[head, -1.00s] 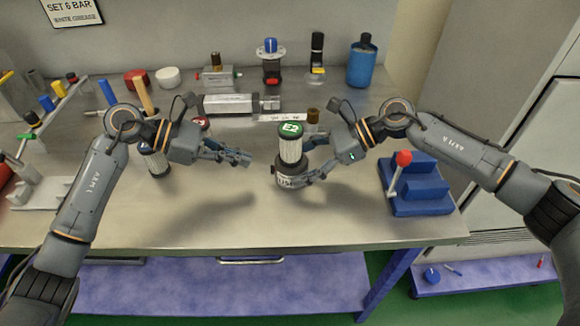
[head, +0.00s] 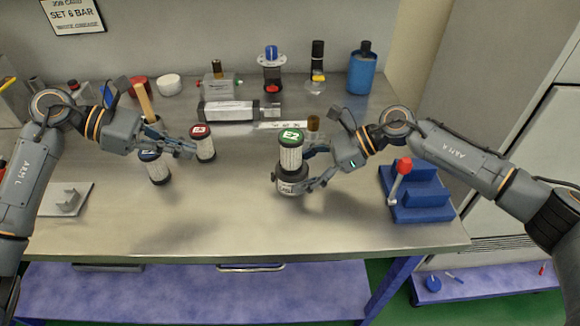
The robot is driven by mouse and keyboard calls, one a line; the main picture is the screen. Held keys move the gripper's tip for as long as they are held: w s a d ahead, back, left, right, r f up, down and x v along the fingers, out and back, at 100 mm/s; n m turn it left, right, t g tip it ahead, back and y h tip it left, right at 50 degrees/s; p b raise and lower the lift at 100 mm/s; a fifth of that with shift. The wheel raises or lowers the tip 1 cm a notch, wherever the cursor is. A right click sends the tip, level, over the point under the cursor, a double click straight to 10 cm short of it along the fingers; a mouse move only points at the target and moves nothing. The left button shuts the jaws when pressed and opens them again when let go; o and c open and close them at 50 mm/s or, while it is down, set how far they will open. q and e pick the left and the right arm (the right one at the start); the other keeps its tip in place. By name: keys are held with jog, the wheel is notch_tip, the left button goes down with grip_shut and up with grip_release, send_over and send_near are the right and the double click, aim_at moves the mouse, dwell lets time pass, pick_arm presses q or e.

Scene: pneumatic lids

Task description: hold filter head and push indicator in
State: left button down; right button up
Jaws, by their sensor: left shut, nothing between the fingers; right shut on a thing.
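My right gripper (head: 305,166) is shut on a dark, round filter head (head: 291,184) with a white label, near the middle of the bench. A white ribbed cylinder with a green top marked E2 (head: 291,150) stands upright on it. I cannot tell whether the dark part touches the bench. My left gripper (head: 193,149) is shut and empty, to the left, beside a white ribbed cylinder with a red top (head: 204,145). A similar cylinder with a dark blue top (head: 156,168) stands below my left fingers. I cannot pick out the indicator.
A blue vise-like block with a red-knobbed lever (head: 415,188) stands at the right. A silver cylinder (head: 228,109), a blue canister (head: 361,70) and several fittings line the back. A grey plate (head: 70,200) lies at the left. The front middle of the bench (head: 230,225) is clear.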

jog(key=shift+d+f, duration=0.1)
jog(key=shift+f, duration=0.05)
jog(key=o, duration=1.3)
jog(key=shift+w, duration=0.15)
jog(key=shift+c, duration=0.2)
